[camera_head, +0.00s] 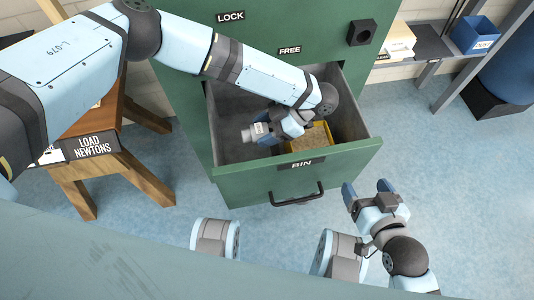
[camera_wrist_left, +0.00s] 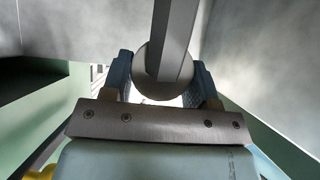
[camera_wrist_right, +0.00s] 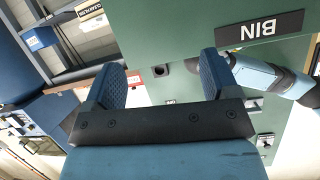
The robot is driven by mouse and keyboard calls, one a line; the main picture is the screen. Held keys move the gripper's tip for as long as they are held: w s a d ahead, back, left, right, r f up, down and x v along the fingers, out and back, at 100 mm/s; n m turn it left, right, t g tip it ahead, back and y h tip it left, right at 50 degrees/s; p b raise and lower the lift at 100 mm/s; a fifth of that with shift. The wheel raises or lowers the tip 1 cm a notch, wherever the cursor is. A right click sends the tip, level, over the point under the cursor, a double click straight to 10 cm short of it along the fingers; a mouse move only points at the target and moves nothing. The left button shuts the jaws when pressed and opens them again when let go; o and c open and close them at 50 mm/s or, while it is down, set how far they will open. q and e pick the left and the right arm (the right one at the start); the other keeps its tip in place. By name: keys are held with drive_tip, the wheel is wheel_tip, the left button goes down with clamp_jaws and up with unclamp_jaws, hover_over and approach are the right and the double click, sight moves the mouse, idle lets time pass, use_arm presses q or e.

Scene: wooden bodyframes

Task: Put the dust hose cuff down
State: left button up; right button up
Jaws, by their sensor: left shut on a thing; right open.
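My left gripper (camera_head: 268,130) reaches down inside the open green drawer marked BIN (camera_head: 232,178). It is shut on the dust hose cuff (camera_head: 250,132), a light grey round piece with a label, at the left part of the drawer. In the left wrist view the cuff (camera_wrist_left: 172,62) sits between both fingers, a grey rounded body with a long bar. Whether it touches the drawer floor cannot be told. My right gripper (camera_head: 367,192) is open and empty, outside the drawer at its front right. In the right wrist view its fingers (camera_wrist_right: 165,85) stand apart.
A yellow tray (camera_head: 328,132) with brown grainy contents lies in the drawer, right of my left gripper. The drawer handle (camera_head: 297,196) is at the front. A wooden trestle (camera_head: 130,160) stands left, a shelf with a blue bin (camera_head: 476,35) at back right. Floor right is clear.

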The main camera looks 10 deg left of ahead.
use_arm(q)
wheel_tip(320, 180, down, 12)
drive_tip(key=b, duration=0.4)
drive_tip(key=shift+f, duration=0.2)
use_arm(e)
drive_tip(key=w+a+r+t+y, duration=0.2)
drive_tip(key=a+r+t+y, duration=0.1)
drive_tip(key=r, duration=0.6)
drive_tip(key=shift+a+t+y, duration=0.3)
drive_tip(key=shift+a+t, duration=0.15)
drive_tip(key=shift+t, duration=0.25)
use_arm(q)
drive_tip(key=shift+f+b, duration=0.1)
drive_tip(key=shift+b, duration=0.2)
use_arm(e)
drive_tip(key=shift+r, duration=0.15)
